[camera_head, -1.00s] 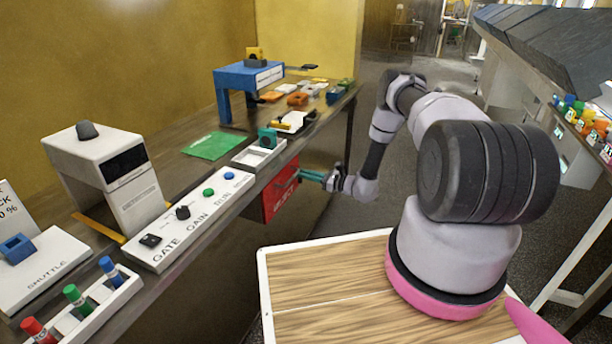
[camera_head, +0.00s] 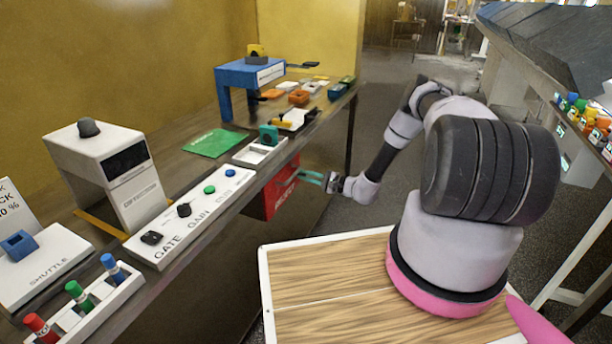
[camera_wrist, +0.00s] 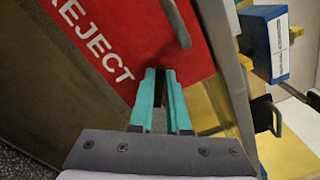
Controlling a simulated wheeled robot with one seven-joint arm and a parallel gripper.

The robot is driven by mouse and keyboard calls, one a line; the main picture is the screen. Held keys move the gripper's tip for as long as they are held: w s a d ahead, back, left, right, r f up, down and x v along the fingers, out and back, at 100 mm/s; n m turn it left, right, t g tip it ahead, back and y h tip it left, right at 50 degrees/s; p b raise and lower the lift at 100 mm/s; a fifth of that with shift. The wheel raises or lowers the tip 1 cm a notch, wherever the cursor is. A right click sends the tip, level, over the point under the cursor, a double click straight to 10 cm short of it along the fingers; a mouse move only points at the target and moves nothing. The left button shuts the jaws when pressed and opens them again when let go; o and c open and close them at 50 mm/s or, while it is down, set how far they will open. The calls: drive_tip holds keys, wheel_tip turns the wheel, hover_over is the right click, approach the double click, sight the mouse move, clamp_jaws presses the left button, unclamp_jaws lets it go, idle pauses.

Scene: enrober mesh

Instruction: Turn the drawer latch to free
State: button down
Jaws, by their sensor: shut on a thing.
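The red drawer (camera_head: 285,190) marked REJECT is under the bench edge; its red front (camera_wrist: 125,35) fills the upper middle of the wrist view. A curved grey handle (camera_wrist: 177,22) shows on it. My gripper (camera_head: 305,176) is at the drawer's right side in the head view. In the wrist view its teal fingers (camera_wrist: 160,76) are close together on a narrow dark piece, which I take for the drawer latch (camera_wrist: 159,88). The fingers hide most of it, so its angle cannot be told.
Above the drawer, the bench carries a white control panel (camera_head: 190,216) with knobs, a white tray (camera_head: 252,157) with a teal block and a blue stand (camera_head: 238,76). A wood-topped surface (camera_head: 325,290) lies in front. The floor right of the drawer is clear.

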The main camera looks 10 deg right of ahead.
drive_tip(key=shift+s+a+f+n, duration=0.1)
drive_tip(key=shift+f+n, duration=0.1)
drive_tip(key=shift+n, duration=0.95)
drive_tip(key=shift+w+d+f+n, duration=0.1)
drive_tip(key=shift+f+n, duration=0.05)
drive_tip(key=shift+n, duration=1.05)
drive_tip(key=shift+s+a+f+n, duration=0.1)
drive_tip(key=shift+f+n, duration=0.1)
drive_tip(key=shift+n, duration=0.95)
drive_tip(key=c, duration=0.9)
unclamp_jaws()
drive_tip(key=v, duration=1)
drive_tip(key=shift+s+d, duration=0.25)
drive_tip(key=shift+d, duration=0.05)
